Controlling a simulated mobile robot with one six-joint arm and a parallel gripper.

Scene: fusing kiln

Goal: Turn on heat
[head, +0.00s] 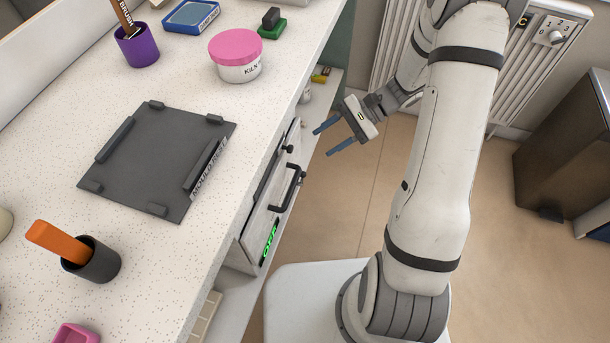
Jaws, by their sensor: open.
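The kiln front (248,240) is set under the counter on the left. It has a black door handle (291,188), a small dark knob (288,149) above it and a lit green display (270,241) that seems to read OFF. A dial (554,37) with a numbered scale is on a plate by the radiator (390,55) at the upper right. Its exact setting is too small to tell. My gripper (325,141) is open and empty, its blue fingers pointing left towards the kiln front, apart from it and from the dial.
A dark cabinet (570,140) stands at right. Floor (320,210) between counter and arm is clear.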

